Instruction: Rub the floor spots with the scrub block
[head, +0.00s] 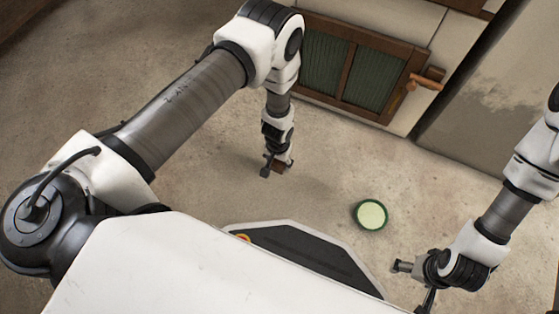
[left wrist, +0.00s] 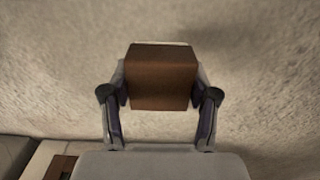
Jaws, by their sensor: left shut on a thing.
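The scrub block is a brown block (left wrist: 162,78) with a pale far edge. My left gripper (left wrist: 160,92) is shut on it, one finger at each side. In the head view, my left gripper (head: 276,163) points down close above the floor, left of the middle, and only a small brown part of the block (head: 285,167) shows. I cannot tell whether the block touches the floor. The beige floor (head: 325,160) is mottled, and I cannot make out distinct spots. My right gripper (head: 428,299) is low at the lower right, partly cut off, its opening unclear.
A round pale-green disc or dish (head: 371,214) with a dark green rim lies on the floor between my arms. A wooden-framed cabinet door (head: 345,65) with green panels and a wooden handle (head: 427,79) stands behind. A grey wall or block (head: 480,115) is at right.

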